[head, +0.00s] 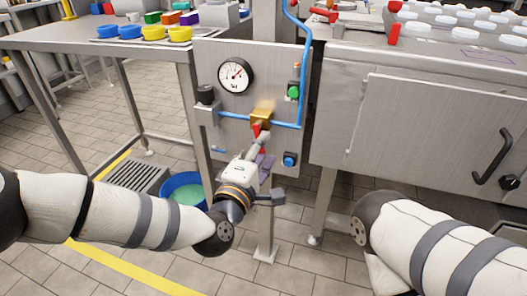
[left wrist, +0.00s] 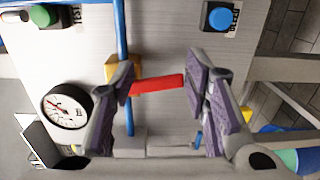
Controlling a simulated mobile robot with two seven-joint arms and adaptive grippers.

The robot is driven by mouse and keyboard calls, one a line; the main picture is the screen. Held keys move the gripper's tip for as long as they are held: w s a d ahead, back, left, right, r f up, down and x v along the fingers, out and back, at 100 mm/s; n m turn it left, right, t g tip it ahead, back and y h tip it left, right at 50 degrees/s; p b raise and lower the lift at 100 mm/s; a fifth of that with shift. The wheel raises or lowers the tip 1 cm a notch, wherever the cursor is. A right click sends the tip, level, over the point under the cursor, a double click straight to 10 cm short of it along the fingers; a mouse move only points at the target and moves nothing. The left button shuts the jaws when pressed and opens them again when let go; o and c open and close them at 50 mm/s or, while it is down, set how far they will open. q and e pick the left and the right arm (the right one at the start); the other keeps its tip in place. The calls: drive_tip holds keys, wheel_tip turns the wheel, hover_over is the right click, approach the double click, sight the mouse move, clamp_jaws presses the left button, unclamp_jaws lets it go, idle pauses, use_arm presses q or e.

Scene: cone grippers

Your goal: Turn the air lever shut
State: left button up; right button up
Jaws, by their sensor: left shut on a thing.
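The air lever is a red bar (head: 257,130) on a brass valve block (head: 262,116), set in a blue air line on the grey panel (head: 225,50). In the head view it points down from the valve, partly hidden by my left gripper (head: 262,152). In the left wrist view the red lever (left wrist: 158,85) spans between the purple finger pads of my left gripper (left wrist: 160,92), roughly crosswise to the blue line. My left gripper is shut on the lever. My right gripper is out of view; only part of my right arm shows.
The panel carries a pressure gauge (head: 236,75), a green button (head: 293,91) and a blue button (head: 289,160). A blue tub (head: 180,186) stands below left. A steel cabinet (head: 420,115) is at right, and a table (head: 105,40) with coloured pieces at left.

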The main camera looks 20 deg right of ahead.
use_arm(q)
drive_tip(key=shift+w+a+r+t, duration=0.3)
drive_tip(key=shift+w+r, duration=0.1)
drive_tip(key=shift+r, duration=0.1)
drive_tip(key=shift+w+a+r+t, duration=0.2)
drive_tip(key=shift+w+a+r, duration=0.1)
drive_tip(key=shift+w+r, duration=0.15)
drive_tip(key=o, duration=1.5)
drive_tip(key=shift+s, duration=0.1)
drive_tip(key=shift+o, duration=1)
drive_tip(key=shift+f+y, duration=0.2)
drive_tip(key=shift+y, duration=0.1)
drive_tip(key=shift+a+f, duration=0.1)
drive_tip(key=shift+f, duration=0.05)
drive_tip(key=d+p+v, duration=0.1)
drive_tip(key=p+v, duration=0.5)
drive_tip(key=v, duration=0.8)
drive_tip(key=shift+s+r+p, duration=0.25)
drive_tip(key=shift+s+p, duration=0.05)
drive_tip(key=shift+s, duration=0.1)
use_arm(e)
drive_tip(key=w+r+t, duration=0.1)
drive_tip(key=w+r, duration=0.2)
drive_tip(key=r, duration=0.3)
